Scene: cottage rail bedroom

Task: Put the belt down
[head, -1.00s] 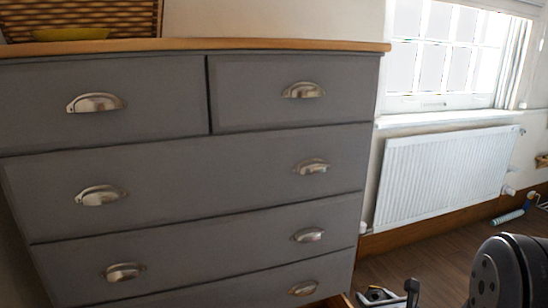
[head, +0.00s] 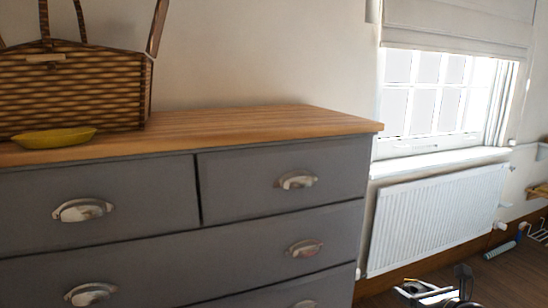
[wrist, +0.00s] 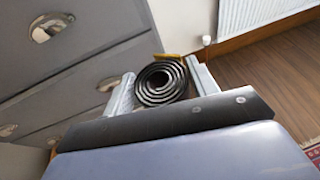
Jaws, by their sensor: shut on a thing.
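The belt (wrist: 161,83) is a dark, tightly rolled coil in the wrist view. My gripper (wrist: 163,88) is shut on it, with one pale finger on each side of the coil. In the head view, part of my gripper (head: 435,292) shows at the bottom right, low beside the chest of drawers; the belt is hard to make out there. The grey chest of drawers (head: 290,125) has a wooden top, clear on its right half.
A white radiator (head: 435,222) hangs under the window. A paint roller (head: 500,249) lies on the floor at the right. A patterned rug edge (wrist: 314,152) shows.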

